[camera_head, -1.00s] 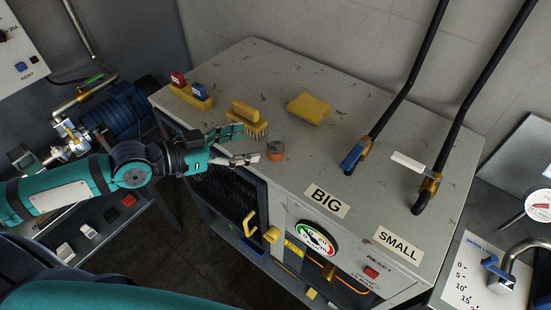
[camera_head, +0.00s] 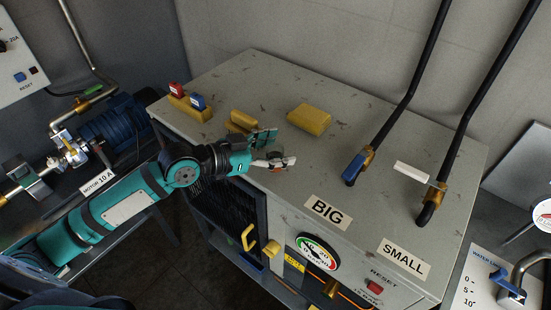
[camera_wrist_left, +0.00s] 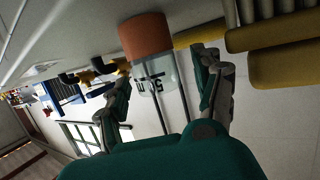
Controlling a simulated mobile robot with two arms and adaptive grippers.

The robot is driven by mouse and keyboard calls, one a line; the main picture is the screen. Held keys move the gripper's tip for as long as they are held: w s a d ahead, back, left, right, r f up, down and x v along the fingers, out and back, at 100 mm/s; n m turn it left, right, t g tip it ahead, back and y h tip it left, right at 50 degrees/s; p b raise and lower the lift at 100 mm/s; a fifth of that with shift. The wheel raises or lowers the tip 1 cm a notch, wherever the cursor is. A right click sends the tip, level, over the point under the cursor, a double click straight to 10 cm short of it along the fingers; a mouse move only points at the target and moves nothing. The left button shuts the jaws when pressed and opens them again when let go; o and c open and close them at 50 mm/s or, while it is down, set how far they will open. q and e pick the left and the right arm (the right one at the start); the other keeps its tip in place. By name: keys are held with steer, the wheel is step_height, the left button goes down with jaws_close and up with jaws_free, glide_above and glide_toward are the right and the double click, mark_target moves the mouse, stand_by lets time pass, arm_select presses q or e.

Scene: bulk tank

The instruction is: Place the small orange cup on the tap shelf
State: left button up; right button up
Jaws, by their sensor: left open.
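The small orange cup (camera_head: 277,167) stands on the grey cabinet top, partly hidden behind my left gripper (camera_head: 272,149). In the left wrist view the cup (camera_wrist_left: 146,38) has an orange part and a clear, marked part. My left gripper (camera_wrist_left: 165,90) is open, with a finger on either side of the cup; contact is not clear. A metal tap (camera_head: 522,268) with a blue lever is at the lower right; I cannot make out the tap shelf for certain. My right gripper is not in view.
On the cabinet top (camera_head: 245,75) are a yellow sponge (camera_head: 309,119), a yellow brush (camera_head: 242,121) partly behind my gripper, and a yellow block (camera_head: 190,108) with red and blue pieces. Two black hoses (camera_head: 401,100) (camera_head: 479,110) rise at the right.

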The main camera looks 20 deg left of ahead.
arm_select(q)
steer(key=shift+s+a, duration=0.1)
steer(key=shift+s, duration=0.05)
steer(key=shift+c, duration=1.3)
steer(key=c, duration=0.7)
steer(key=shift+r, duration=0.1)
steer(key=shift+c, duration=0.2)
